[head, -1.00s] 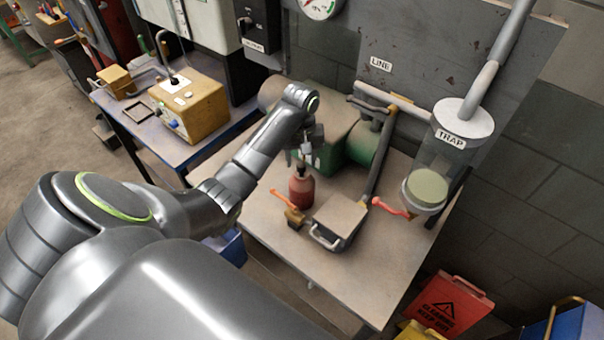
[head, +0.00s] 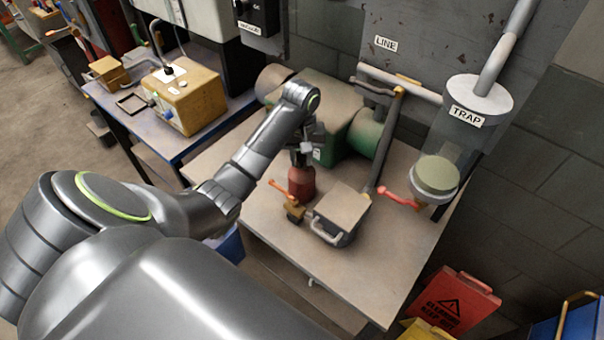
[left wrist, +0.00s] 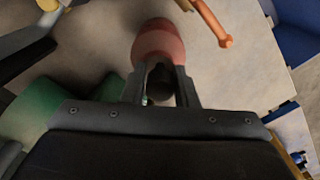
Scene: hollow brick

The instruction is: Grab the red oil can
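The red oil can (head: 301,183) stands upright on the workbench, its dark top partly hidden by my left gripper in the head view. My left gripper (head: 303,152) points down over the can. In the left wrist view the can's red body (left wrist: 158,42) lies just beyond the fingertips. The two fingers of my left gripper (left wrist: 161,80) stand apart, one on each side of the can's dark top. Whether they touch it is hard to tell. My right gripper is not in view.
A small valve with an orange handle (head: 284,191) and a lidded box (head: 341,203) stand close to the can. A green machine (head: 338,138) is behind. A red-handled valve (head: 398,199) and the glass trap are to the right. The bench front (head: 345,270) is clear.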

